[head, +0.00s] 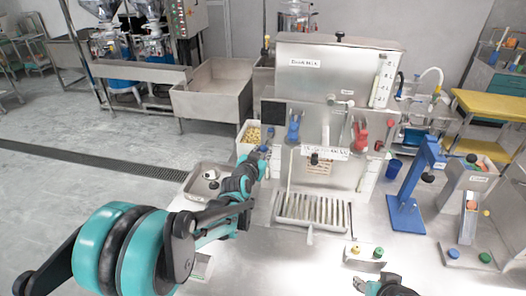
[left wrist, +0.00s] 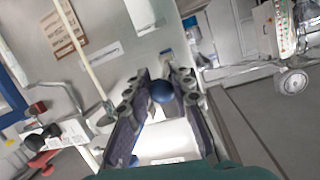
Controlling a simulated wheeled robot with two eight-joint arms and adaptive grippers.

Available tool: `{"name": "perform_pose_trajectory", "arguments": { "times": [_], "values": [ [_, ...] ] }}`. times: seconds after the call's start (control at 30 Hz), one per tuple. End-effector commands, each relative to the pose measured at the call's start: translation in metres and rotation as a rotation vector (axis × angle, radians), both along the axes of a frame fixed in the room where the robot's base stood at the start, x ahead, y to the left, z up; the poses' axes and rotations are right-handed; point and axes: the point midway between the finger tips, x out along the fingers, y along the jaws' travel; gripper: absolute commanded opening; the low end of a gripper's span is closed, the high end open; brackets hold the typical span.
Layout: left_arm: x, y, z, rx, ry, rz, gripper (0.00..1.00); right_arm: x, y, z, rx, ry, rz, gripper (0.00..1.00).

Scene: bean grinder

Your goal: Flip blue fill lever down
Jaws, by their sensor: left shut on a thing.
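The steel machine (head: 335,75) stands in the middle of the head view. A blue lever handle (head: 294,127) and a red handle (head: 361,132) are on its front. My left gripper (head: 262,163) is at the machine's front left side, below and left of the blue handle. In the left wrist view, its two fingers are shut on a round blue knob (left wrist: 162,91). The stem behind the knob is hidden, so I cannot tell how the lever is tilted. My right gripper (head: 385,285) shows only in part at the bottom edge; its fingertips are unclear.
A drip grate (head: 310,211) lies below the machine's front. A steel tray (head: 203,182) is left of it, near my left arm.

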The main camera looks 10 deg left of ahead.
Motion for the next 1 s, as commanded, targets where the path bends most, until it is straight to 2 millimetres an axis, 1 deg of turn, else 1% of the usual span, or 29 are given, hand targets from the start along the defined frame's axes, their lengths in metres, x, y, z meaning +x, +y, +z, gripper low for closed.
{"name": "perform_pose_trajectory", "arguments": {
  "times": [0.03, 0.43, 0.47, 0.5, 0.53, 0.87, 0.97, 1.0],
  "values": [
    [0.000, -0.001, -0.003, 0.001, 0.004, -0.002, 0.00, 0.000, 0.000, -0.001, 0.000, 0.000, 0.000, 0.40],
    [0.000, -0.001, -0.003, 0.001, 0.004, -0.002, 0.00, 0.000, 0.000, -0.001, 0.000, 0.000, 0.000, 0.40],
    [0.000, -0.001, -0.003, 0.001, 0.004, -0.002, 0.24, 0.000, 0.000, -0.001, 0.000, 0.000, 0.000, 0.40],
    [0.000, -0.001, -0.003, 0.001, 0.004, -0.002, 0.35, 0.000, 0.000, -0.001, 0.000, 0.000, 0.000, 0.40],
    [0.000, -0.001, -0.003, 0.001, 0.004, -0.002, 0.42, 0.000, 0.000, -0.001, 0.000, 0.000, 0.000, 0.40],
    [-0.001, 0.000, -0.001, 0.000, 0.002, -0.001, 0.42, 0.000, 0.000, -0.001, 0.000, 0.000, 0.000, 0.40],
    [-0.009, 0.000, 0.001, 0.000, 0.001, -0.001, 0.42, 0.000, 0.000, -0.001, 0.000, 0.000, 0.000, 0.40],
    [-0.014, 0.001, 0.002, 0.000, 0.001, -0.001, 0.42, 0.000, 0.000, -0.001, 0.000, 0.000, 0.000, 0.40]
  ]
}}
